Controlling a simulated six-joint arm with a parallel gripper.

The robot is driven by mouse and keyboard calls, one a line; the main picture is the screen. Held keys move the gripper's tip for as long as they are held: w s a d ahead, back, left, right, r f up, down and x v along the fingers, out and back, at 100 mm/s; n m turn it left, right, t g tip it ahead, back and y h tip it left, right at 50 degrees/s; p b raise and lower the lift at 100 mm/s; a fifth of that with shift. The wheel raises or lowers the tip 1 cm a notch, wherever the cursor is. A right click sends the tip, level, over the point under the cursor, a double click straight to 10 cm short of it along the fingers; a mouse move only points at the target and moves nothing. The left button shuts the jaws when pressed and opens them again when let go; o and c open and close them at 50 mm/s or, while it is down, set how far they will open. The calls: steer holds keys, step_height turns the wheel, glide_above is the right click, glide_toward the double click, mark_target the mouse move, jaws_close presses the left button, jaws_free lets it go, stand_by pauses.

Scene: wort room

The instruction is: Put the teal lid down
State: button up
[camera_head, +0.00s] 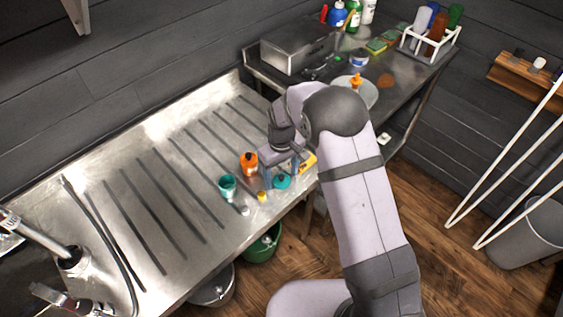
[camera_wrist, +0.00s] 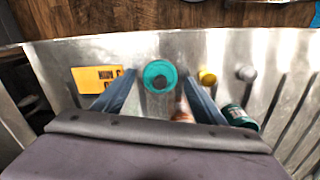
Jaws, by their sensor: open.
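The teal lid (camera_head: 281,181) is small and round, and it appears to rest on the steel draining board near its front edge. In the wrist view the lid (camera_wrist: 160,76) shows as a teal ring with a darker middle. My gripper (camera_wrist: 158,80) is open, pointing down, with one finger on each side of the lid and a gap on both sides. In the head view my gripper (camera_head: 278,176) is just above and around the lid. Whether the fingertips touch the board cannot be told.
A yellow cap (camera_head: 262,196) and a small grey piece (camera_head: 243,210) lie near the front edge. A yellow card (camera_wrist: 98,79) lies beside the lid. The ribbed board further left is clear.

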mark_target(282, 176)
step_height(282, 176, up, 12)
steer(key=b, duration=0.3)
steer(key=shift+b, duration=0.3)
steer(key=s+d+f+m, duration=0.1)
steer(key=s+d+m, duration=0.2)
steer(key=s+d, duration=0.5)
steer(key=s+d+f+m, duration=0.2)
steer(key=s+d, duration=0.5)
steer(key=s, duration=0.8)
steer(key=shift+d+m, duration=0.35)
steer(key=shift+m, duration=0.55)
